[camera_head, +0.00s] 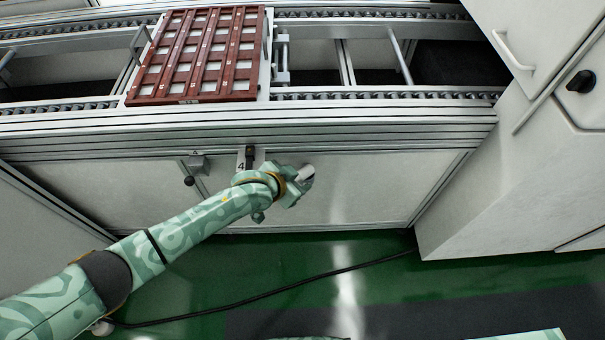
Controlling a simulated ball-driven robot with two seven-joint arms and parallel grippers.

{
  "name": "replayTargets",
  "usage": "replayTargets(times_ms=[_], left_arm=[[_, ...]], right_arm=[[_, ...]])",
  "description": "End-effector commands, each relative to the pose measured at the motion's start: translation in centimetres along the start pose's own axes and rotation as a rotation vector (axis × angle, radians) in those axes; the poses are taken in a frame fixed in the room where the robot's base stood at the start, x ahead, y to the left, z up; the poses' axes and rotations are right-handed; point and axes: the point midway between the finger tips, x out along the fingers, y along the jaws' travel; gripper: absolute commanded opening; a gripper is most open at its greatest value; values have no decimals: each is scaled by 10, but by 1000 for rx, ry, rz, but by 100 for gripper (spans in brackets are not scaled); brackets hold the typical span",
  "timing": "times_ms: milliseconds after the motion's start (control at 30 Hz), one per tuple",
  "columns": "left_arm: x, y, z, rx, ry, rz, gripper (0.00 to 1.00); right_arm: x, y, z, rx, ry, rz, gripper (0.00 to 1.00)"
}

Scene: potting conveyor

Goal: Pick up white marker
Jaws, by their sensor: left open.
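I cannot make out a white marker in the head view. My left gripper (304,175) is at the end of my green patterned arm, which reaches in from the lower left. It is in front of the pale lower panel of the conveyor (350,132), below the rail. The gripper is open; its fingers are small and partly hidden by the wrist, with a whitish part at the tip that I cannot identify. My right gripper is not in view.
A reddish-brown slotted tray (198,55) sits on the conveyor. A white cabinet (500,180) with a handle and black knob stands at the right. A black cable (280,290) crosses the green floor (300,260). The conveyor right of the tray is clear.

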Motion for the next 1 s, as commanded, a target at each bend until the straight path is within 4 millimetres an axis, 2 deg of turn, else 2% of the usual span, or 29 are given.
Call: replayTargets(times_ms=[133, 300, 367, 400, 633, 767, 900, 1000], left_arm=[[-2, 0, -2, 1, 1, -1, 52], [-2, 0, -1, 0, 1, -1, 5], [-2, 0, -1, 0, 1, -1, 4], [-2, 0, -1, 0, 1, -1, 0], [-3, -1, -2, 0, 1, -1, 0], [-10, -3, -10, 1, 3, -2, 0], [-28, -7, -29, 3, 6, -4, 0], [-58, 0, -37, 2, 6, -3, 0]], right_arm=[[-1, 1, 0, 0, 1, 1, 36], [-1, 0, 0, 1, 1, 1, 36], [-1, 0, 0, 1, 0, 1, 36], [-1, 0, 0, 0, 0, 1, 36], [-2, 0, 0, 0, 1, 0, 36], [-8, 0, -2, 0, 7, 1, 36], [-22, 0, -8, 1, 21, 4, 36], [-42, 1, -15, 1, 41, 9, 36]])
